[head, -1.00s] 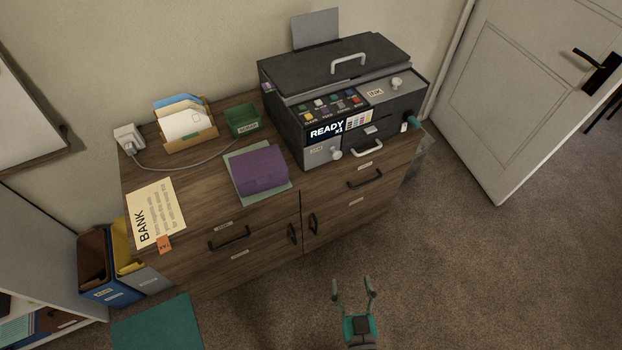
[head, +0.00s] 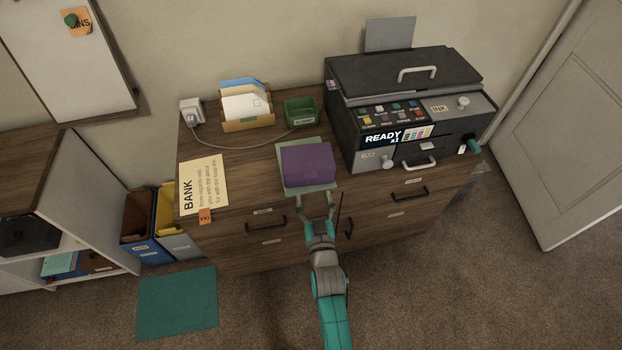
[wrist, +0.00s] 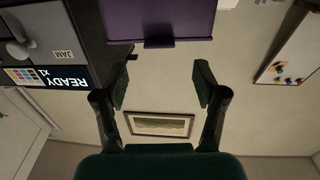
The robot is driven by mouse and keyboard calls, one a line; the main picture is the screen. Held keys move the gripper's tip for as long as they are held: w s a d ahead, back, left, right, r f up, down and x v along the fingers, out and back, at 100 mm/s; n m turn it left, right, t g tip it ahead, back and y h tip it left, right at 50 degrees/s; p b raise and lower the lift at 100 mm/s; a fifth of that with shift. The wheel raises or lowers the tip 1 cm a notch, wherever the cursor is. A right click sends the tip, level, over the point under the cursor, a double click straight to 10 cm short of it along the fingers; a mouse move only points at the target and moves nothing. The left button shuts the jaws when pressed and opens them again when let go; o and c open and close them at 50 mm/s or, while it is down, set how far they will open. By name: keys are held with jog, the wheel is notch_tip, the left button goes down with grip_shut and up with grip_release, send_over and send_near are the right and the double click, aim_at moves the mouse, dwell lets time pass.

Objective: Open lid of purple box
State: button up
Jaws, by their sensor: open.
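The purple box (head: 306,164) sits on a grey-green blotter (head: 283,154) on top of the wooden cabinet, and its lid looks closed. My gripper (head: 316,198) is open and empty, just in front of the box's near side. In the wrist view the purple box (wrist: 160,18) is at the top of the picture, with a small dark tab on its edge. My two fingers (wrist: 162,90) stand apart there, close to that tab, with a gap between them. I cannot tell whether they touch the box.
The black printer (head: 420,120) stands right of the box. A green tray (head: 300,111) and a letter holder (head: 247,108) stand behind it. A BANK paper (head: 203,186) lies left. Drawer handles (head: 278,225) stick out of the cabinet front. A white cable crosses the top.

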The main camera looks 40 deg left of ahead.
send_near(308, 161)
jog(key=x, duration=0.3)
jog(key=shift+w+a+f, duration=0.15)
grip_shut()
